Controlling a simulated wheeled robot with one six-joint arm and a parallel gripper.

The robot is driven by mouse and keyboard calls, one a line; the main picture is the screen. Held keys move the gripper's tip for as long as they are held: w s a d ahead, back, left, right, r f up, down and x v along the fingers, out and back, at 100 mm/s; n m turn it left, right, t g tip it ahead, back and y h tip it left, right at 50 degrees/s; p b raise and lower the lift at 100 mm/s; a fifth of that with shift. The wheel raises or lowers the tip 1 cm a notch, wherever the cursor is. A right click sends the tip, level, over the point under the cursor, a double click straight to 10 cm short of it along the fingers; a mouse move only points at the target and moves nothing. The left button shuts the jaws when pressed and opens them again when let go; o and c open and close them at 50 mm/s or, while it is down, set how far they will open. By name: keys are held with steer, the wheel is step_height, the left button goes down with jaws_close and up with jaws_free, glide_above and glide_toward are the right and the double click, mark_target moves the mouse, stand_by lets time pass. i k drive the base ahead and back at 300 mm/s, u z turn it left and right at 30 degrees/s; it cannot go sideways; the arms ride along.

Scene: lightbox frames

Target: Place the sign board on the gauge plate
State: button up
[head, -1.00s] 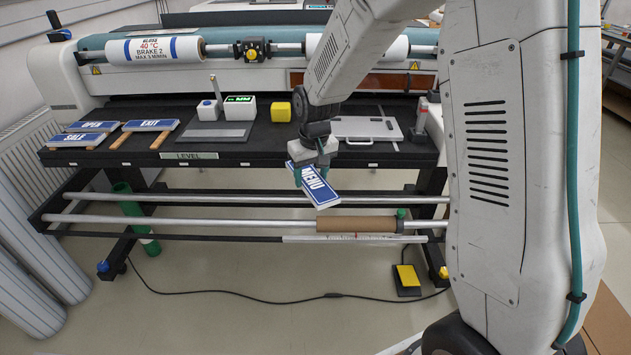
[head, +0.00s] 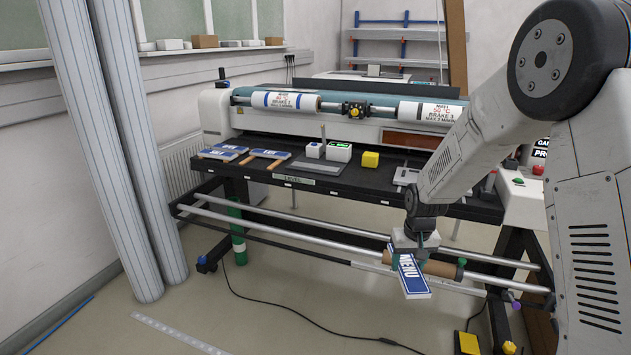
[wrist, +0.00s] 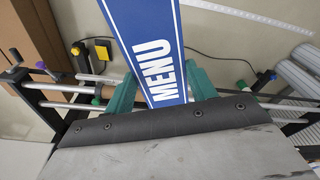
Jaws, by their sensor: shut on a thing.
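A blue and white sign board reading MENU (head: 411,275) hangs tilted in my gripper (head: 405,262), in front of the bench and below its top. In the wrist view the sign board (wrist: 146,40) sits between the two teal fingers of my gripper (wrist: 163,92), which is shut on it. The flat grey gauge plate (head: 313,167) lies on the dark bench top, well to the left of and behind my gripper. A white gauge box with a green display (head: 339,152) stands behind the plate. The plate's top looks bare.
Other blue signs (head: 222,152) lie on wooden strips at the bench's left end. A yellow block (head: 371,159) stands right of the gauge box. Metal rails (head: 330,232) and a brown roll (head: 436,268) run below the bench top. A cable and yellow pedal (head: 468,343) lie on the floor.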

mark_target(314, 167)
steer(key=z, duration=0.15)
steer(key=k, duration=0.25)
steer(key=u, duration=1.3)
steer(key=i, duration=1.15)
steer(key=z, duration=0.25)
